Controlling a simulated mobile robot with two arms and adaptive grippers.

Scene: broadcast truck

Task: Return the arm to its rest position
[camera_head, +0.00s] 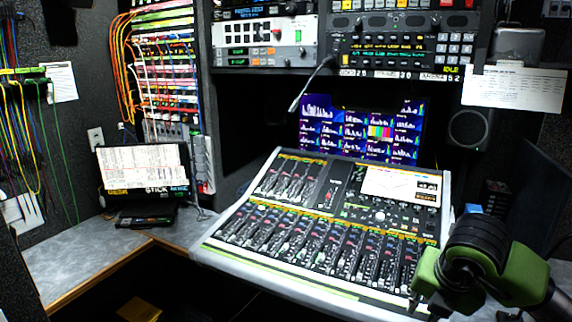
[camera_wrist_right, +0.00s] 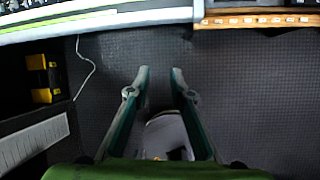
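My right arm (camera_head: 480,262), green and black, stands at the lower right of the head view, in front of the right end of the mixing console (camera_head: 310,225). Its fingertips are hard to make out there. In the right wrist view my right gripper (camera_wrist_right: 161,78) has its two fingers apart, with nothing held between them. It hangs above the dark textured floor (camera_wrist_right: 240,80). My left gripper is in neither view.
The console's front edge crosses the top of the wrist view. A grey counter (camera_head: 85,268) with a laptop-like screen (camera_head: 145,170) is at left. A yellow-and-black object (camera_wrist_right: 42,78) is at the wrist view's left. A white cable (camera_wrist_right: 85,65) lies on the floor. Equipment racks fill the back.

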